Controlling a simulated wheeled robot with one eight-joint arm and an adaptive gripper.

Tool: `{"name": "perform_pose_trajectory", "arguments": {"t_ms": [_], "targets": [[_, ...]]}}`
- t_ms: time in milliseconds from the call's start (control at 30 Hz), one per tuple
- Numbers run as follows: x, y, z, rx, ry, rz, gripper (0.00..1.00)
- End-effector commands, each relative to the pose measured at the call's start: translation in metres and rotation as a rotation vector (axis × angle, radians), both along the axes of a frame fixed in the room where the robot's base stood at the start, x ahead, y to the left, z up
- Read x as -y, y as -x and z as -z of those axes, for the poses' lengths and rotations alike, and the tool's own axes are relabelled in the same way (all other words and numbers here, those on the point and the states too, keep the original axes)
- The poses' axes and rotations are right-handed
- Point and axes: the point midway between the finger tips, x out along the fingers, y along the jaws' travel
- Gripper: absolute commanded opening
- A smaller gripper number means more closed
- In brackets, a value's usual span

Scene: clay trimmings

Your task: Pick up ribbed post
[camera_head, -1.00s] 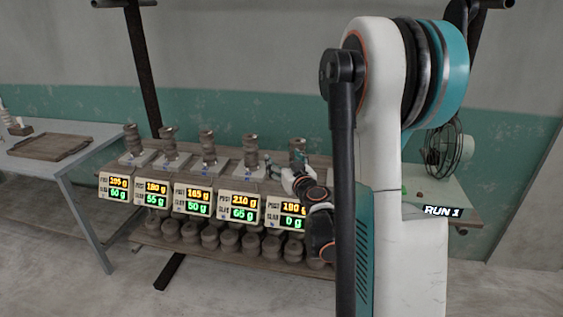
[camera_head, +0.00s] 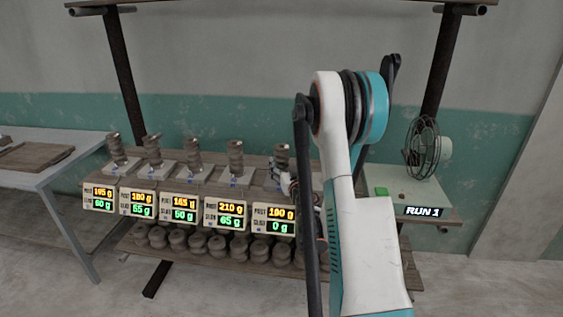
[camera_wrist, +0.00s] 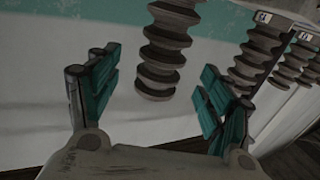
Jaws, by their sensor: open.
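Several brown ribbed posts stand in a row on the weighing stands of the bench, among them the far left one (camera_head: 115,148), the fourth (camera_head: 235,157) and the far right one (camera_head: 281,155). Which of them the task names cannot be told from the wording alone. My gripper (camera_head: 277,172) is at the far right post, its tips partly hidden by my arm and the post. In the wrist view my gripper (camera_wrist: 160,78) is open, with teal fingers either side of a ribbed post (camera_wrist: 165,50). A gap shows on both sides; no contact is visible.
More posts (camera_wrist: 262,50) stand to the right in the wrist view. Display signs (camera_head: 228,214) line the front edge. Brown lumps (camera_head: 218,243) fill the lower shelf. A fan (camera_head: 424,150) stands on the right, and a side table (camera_head: 40,170) on the left.

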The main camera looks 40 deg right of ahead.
Motion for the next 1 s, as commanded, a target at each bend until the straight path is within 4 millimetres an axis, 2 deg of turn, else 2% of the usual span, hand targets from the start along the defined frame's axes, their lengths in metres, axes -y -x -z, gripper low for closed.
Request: {"name": "perform_pose_trajectory", "arguments": {"t_ms": [167, 500, 833, 1000], "targets": [[0.004, -0.009, 0.0, 0.0, 0.0, -0.001, 0.73], [0.021, -0.046, -0.007, 0.0, 0.0, -0.001, 0.73], [0.024, -0.051, -0.009, 0.0, 0.0, -0.001, 0.73], [0.024, -0.051, -0.009, 0.0, 0.0, -0.001, 0.34]]}}
